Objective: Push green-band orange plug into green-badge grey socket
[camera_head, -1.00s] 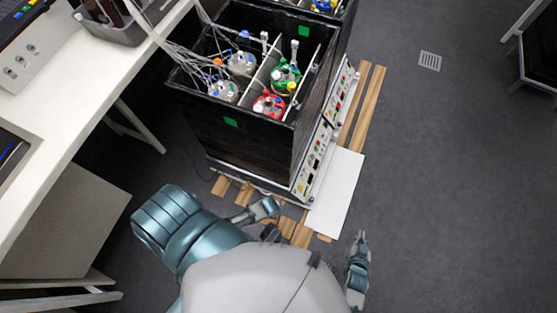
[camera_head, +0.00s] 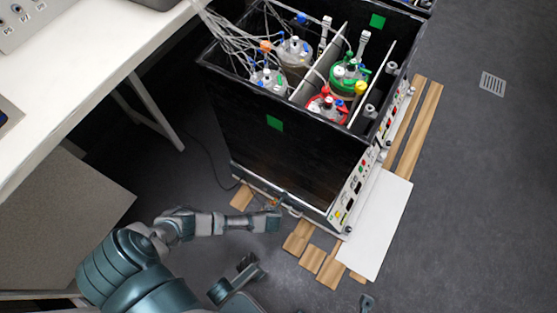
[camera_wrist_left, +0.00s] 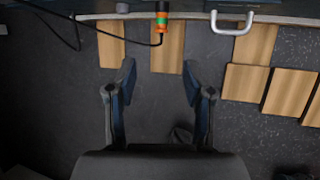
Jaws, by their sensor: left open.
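In the left wrist view an orange plug (camera_wrist_left: 162,29) with a green band shows at the top centre, at the front edge of the black rig. Its far end is dark, and a black cable runs from its near end to the left. I cannot make out the green-badge grey socket; the far end of the plug is cut by the frame edge. My left gripper (camera_wrist_left: 160,80) is open and empty, its fingers apart below the plug. In the head view it (camera_head: 268,222) is low before the rig's front.
The black rig (camera_head: 270,150) holds several capped bottles and has control panels on its right side. A metal handle (camera_wrist_left: 232,27) juts out right of the plug. Wooden blocks (camera_wrist_left: 255,43) lie on the floor below. A white table (camera_head: 90,75) stands left.

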